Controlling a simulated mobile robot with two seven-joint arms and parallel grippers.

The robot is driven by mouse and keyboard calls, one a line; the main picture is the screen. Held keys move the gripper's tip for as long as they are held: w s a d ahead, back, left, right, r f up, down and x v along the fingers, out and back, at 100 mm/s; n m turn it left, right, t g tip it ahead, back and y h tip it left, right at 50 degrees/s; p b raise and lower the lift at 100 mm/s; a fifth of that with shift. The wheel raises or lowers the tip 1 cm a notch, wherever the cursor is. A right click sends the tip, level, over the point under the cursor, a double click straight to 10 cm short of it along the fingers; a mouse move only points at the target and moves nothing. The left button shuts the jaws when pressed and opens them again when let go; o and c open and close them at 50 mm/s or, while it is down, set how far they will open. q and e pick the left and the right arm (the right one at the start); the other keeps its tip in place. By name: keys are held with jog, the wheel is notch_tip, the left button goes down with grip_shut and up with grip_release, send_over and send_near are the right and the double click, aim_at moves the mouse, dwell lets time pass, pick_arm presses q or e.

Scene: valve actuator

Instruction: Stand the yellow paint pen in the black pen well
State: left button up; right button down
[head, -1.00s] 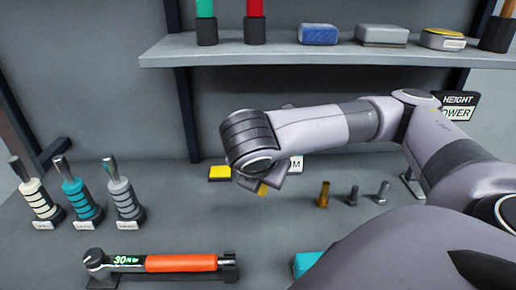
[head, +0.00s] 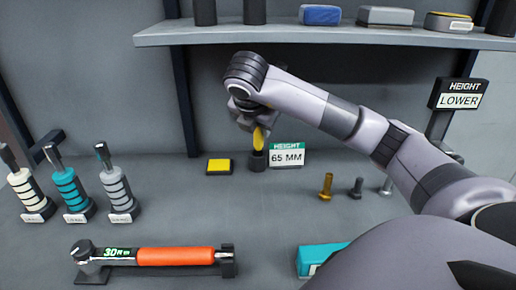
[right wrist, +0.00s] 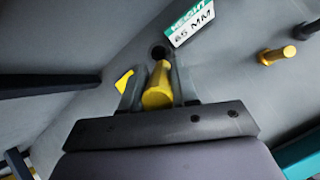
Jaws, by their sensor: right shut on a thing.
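The yellow paint pen (head: 259,137) is held roughly upright by my right gripper (head: 254,122), its lower end close over the black pen well (head: 257,162). In the right wrist view the pen (right wrist: 158,88) sits between the two fingers of the right gripper (right wrist: 158,92). The well's dark opening (right wrist: 158,52) shows just beyond the pen's far end. I cannot tell whether the tip touches the well's rim. My left gripper is not in view.
A "HEIGHT 65 MM" sign (head: 287,155) stands right beside the well, and a yellow pad (head: 219,166) lies to its left. Bolts (head: 326,186) stand further right. A shelf (head: 330,36) spans above. A torque wrench (head: 160,257) lies in front.

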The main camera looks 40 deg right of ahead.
aim_at(259, 137)
jog(key=shift+w+d+r, duration=0.3)
jog(key=shift+w+d, duration=0.45)
jog(key=f, duration=0.2)
jog(key=w+f+b, duration=0.1)
jog(key=f, duration=0.1)
jog(key=d+f+b, duration=0.1)
jog(key=f, duration=0.1)
jog(key=shift+w, duration=0.15)
pick_arm(q)
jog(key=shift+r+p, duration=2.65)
jog(key=shift+p, duration=0.45)
pick_arm(e)
jog(key=shift+w+d+f+g+y, duration=0.45)
jog(key=shift+w+f+g+y, duration=0.1)
jog(key=shift+g+y, duration=0.15)
jog(key=shift+w+d+f+g+y, duration=0.4)
jog(key=shift+w+f+g+y, duration=0.15)
jog(key=shift+g, duration=0.25)
jog(key=shift+f, duration=0.1)
jog(key=c, duration=0.9)
grip_release()
jog(key=shift+o, duration=0.2)
